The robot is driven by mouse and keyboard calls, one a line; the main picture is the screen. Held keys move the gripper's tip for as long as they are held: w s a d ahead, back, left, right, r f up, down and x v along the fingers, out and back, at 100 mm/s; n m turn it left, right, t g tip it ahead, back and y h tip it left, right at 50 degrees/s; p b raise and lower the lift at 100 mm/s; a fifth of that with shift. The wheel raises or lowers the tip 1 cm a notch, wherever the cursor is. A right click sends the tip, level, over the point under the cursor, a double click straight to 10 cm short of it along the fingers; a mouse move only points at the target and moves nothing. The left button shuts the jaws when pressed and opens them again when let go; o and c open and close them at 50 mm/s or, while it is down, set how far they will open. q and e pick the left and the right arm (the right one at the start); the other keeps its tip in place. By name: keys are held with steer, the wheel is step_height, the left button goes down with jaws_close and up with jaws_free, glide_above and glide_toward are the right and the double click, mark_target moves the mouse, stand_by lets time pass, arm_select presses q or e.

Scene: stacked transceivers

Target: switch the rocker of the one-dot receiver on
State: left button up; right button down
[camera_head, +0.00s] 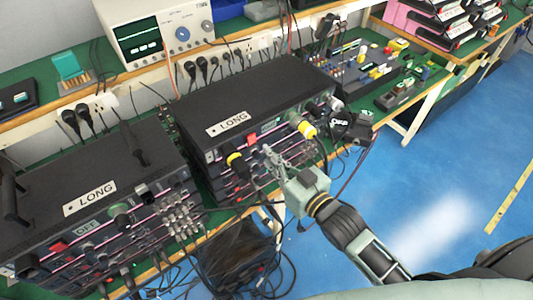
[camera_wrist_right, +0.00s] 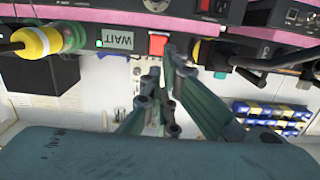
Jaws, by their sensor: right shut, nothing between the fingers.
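Two stacks of black receivers stand on the bench, a left stack (camera_head: 100,185) and a right stack (camera_head: 250,92), each with a LONG label on top. A red rocker (camera_head: 252,139) is on the front of the right stack's top unit. In the right wrist view the red rocker (camera_wrist_right: 157,44) sits beside a WAIT display (camera_wrist_right: 119,39) with a green light. My right gripper (camera_head: 268,152) is shut and empty in front of this panel, its fingertips close to the rocker; contact cannot be told. Another red rocker (camera_head: 58,247) is on the left stack. I cannot make out any dot marks. My left gripper is not in view.
Yellow-ended plugs (camera_head: 308,129) and black cables stick out of the right stack's front, close around my right gripper. A tangle of cables (camera_head: 235,255) hangs below the bench. An oscilloscope (camera_head: 160,35) stands on the shelf behind. The blue floor (camera_head: 450,150) at right is clear.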

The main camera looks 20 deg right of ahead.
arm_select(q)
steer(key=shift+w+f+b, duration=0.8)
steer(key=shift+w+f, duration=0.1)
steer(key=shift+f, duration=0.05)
arm_select(e)
steer(key=v, duration=0.6)
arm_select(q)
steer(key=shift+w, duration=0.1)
arm_select(e)
steer(key=shift+s, duration=0.15)
